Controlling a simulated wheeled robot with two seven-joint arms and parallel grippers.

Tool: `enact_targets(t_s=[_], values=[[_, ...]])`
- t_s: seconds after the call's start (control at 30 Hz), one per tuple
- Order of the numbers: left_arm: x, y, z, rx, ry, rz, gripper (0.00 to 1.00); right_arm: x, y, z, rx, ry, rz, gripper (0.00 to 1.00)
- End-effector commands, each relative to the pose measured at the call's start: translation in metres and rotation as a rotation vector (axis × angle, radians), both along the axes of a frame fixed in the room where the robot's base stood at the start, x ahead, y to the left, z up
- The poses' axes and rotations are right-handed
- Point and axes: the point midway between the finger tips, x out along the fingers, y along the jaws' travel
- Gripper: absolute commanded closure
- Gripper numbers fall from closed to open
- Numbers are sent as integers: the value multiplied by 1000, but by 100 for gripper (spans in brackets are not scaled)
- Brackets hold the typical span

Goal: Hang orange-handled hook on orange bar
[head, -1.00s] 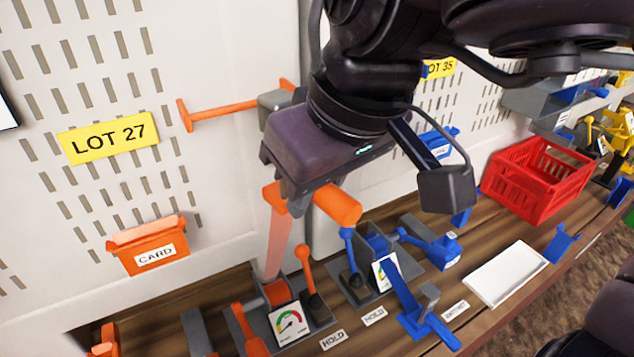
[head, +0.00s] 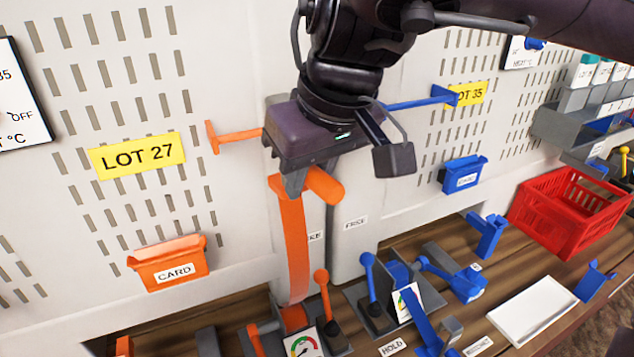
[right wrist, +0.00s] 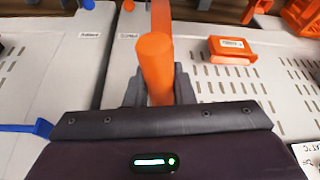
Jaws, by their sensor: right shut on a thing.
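My right gripper (head: 297,187) is shut on the orange handle (head: 325,185) of the hook. A long flat orange strap (head: 296,250) hangs from the hook down to the orange device on the bench. The handle also shows in the right wrist view (right wrist: 155,62), between the jaws. The orange bar (head: 238,136) sticks out from the wall panel, with an upright end piece at its left. My gripper is right of the bar's free end and hides part of its wall side. The hook and bar look apart. My left gripper is not in view.
The yellow LOT 27 sign (head: 137,155) and an orange card holder (head: 170,265) are on the panel at left. A blue bar (head: 420,103) is right of my gripper. Levers and gauges stand below, near a white tray (head: 533,310) and red crate (head: 570,212).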

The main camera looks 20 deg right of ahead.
Motion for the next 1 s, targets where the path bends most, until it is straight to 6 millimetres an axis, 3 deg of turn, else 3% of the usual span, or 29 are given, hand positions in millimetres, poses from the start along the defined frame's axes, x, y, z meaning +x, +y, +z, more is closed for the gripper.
enact_targets(t_s=[0.63, 1.0], values=[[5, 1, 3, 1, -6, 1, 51, 52, 2, 0, 0, 0, -1, 100], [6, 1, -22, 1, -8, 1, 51, 53, 2, -31, 0, 0, 0, 100]])
